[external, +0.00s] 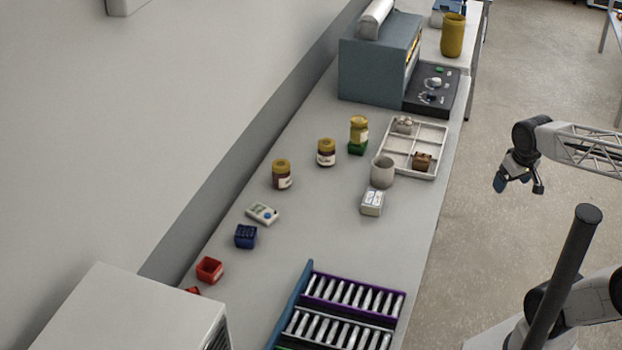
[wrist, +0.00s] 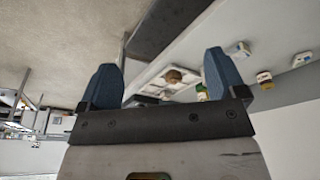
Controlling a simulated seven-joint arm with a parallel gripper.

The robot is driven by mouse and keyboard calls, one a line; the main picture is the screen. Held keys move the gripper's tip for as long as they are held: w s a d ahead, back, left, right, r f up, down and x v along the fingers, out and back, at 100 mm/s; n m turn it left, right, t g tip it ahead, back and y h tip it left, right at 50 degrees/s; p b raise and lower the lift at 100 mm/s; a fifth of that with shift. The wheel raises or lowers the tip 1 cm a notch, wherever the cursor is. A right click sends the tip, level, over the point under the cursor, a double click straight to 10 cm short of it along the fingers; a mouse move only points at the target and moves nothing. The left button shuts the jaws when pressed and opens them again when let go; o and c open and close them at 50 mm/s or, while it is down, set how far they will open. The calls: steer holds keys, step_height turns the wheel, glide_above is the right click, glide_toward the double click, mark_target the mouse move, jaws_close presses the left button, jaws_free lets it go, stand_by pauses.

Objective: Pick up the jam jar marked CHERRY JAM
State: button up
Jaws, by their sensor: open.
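Two dark jam jars with gold lids and pale labels stand upright on the grey bench in the external view, a nearer one (external: 282,175) and a farther one (external: 326,153). A yellow jar (external: 359,129) stands at a green block (external: 357,147) to their right. No label is readable, so I cannot tell which is CHERRY JAM. One jar (wrist: 264,79) shows at the right of the wrist view. My gripper (external: 518,184) is open and empty, off the bench's right side and apart from the jars. Its blue fingers are spread in the wrist view (wrist: 162,80).
A white divided tray (external: 400,170), a grey cup (external: 382,172) and a white box (external: 372,202) lie right of the jars. A rack of silver tubes (external: 342,310) fills the near bench. Red and blue containers (external: 246,236) sit left.

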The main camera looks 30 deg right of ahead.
steer(key=shift+w, duration=0.1)
steer(key=w+a+n+g+y, duration=0.1)
steer(key=w+a+n+y, duration=0.3)
steer(key=w, duration=0.6)
steer(key=w+a+n+g+y, duration=0.1)
steer(key=w+a+n, duration=0.2)
steer(key=w+a, duration=0.55)
steer(key=w+a+n+g+y, duration=0.1)
steer(key=w+a+n+y, duration=0.2)
steer(key=w, duration=0.8)
steer(key=n+y, duration=0.6)
steer(key=n, duration=0.3)
glide_toward(285, 162)
steer(key=shift+w+d+r+g, duration=0.15)
steer(key=shift+r+g, duration=0.05)
steer(key=shift+g, duration=0.1)
steer(key=shift+x, duration=3.45)
steer(key=shift+f, duration=0.1)
